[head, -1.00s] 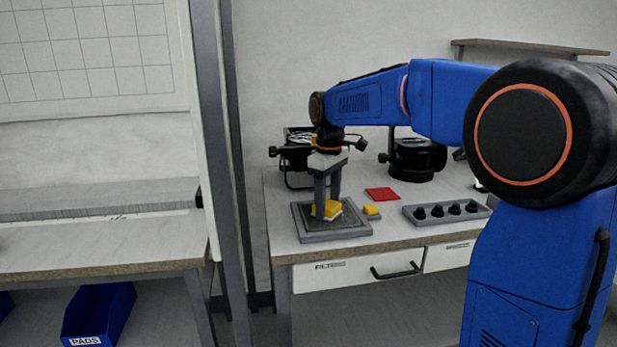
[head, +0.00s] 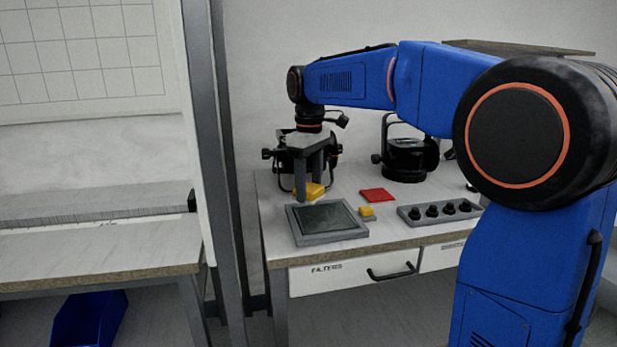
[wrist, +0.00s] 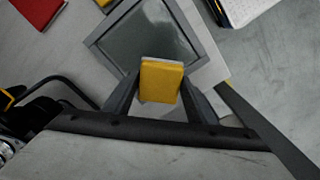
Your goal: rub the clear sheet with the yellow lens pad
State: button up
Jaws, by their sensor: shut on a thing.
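My gripper (head: 308,186) is shut on the yellow lens pad (head: 310,192), a small yellow block with a pale face. In the wrist view, the pad (wrist: 161,80) sits between my two fingers. The clear sheet (head: 328,217) looks dark and lies flat in a grey square frame on the bench. The pad is raised off the sheet, by the frame's far left edge. The sheet (wrist: 138,42) also shows in the wrist view, with a lighter hazy patch on it. The pad and fingers hide part of the near frame edge there.
A grey strip with several black knobs (head: 438,211) is farther right. A post (head: 215,160) rises at left.

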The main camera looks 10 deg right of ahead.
jog(key=shift+r, duration=1.05)
